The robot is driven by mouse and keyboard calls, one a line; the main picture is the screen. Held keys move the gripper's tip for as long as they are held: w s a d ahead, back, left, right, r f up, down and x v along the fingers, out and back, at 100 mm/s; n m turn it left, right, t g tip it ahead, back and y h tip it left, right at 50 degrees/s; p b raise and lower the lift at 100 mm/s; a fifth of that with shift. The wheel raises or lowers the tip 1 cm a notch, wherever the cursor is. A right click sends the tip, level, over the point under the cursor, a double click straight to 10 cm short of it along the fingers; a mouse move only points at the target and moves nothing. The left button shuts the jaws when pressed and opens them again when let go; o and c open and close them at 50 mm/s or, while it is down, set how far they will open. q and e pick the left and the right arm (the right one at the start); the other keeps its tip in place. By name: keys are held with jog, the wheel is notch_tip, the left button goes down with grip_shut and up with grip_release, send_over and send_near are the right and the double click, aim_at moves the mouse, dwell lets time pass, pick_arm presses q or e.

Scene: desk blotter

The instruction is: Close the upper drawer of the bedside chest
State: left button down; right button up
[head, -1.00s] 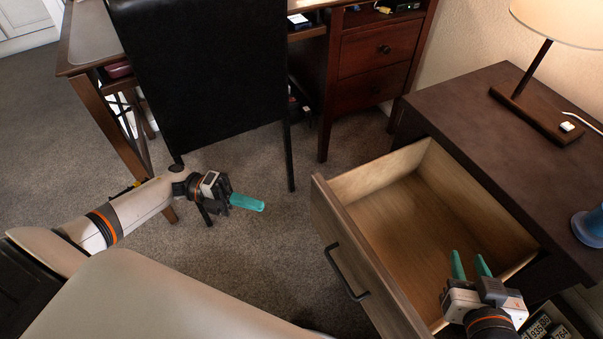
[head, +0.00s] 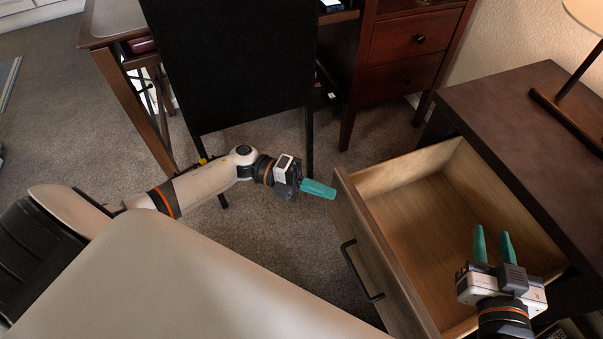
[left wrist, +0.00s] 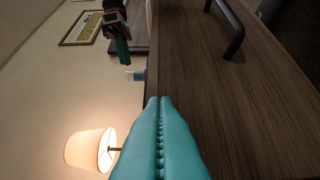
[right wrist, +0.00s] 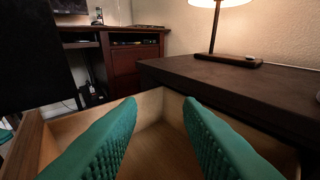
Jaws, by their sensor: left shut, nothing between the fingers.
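The upper drawer (head: 385,261) of the bedside chest (head: 525,110) stands pulled well out and looks empty inside. Its wooden front carries a black bar handle (head: 356,272), which also shows in the left wrist view (left wrist: 232,32). My left gripper (head: 332,191) is shut and empty, its teal fingertips close to the far end of the drawer front. I cannot tell whether they touch it. In the left wrist view the shut fingers (left wrist: 160,105) point along the drawer front. My right gripper (head: 493,240) is open and empty above the drawer's interior; its spread fingers (right wrist: 160,120) show in the right wrist view.
A black chair (head: 235,60) stands behind my left gripper, beside a dark wooden desk (head: 412,45) with drawers. A lamp (head: 565,85) stands on the chest top. Carpet (head: 270,220) lies open between the chair and the drawer front.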

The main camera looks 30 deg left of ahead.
pick_arm(q)
jog(key=shift+w+d, duration=0.4)
jog(key=shift+w, duration=0.15)
pick_arm(e)
jog(key=shift+w+a+r+t, duration=0.15)
jog(key=shift+w+r+t, duration=0.05)
jog(key=shift+r+t, duration=0.35)
pick_arm(q)
jog(key=shift+w, duration=0.15)
pick_arm(e)
jog(key=shift+r, duration=0.1)
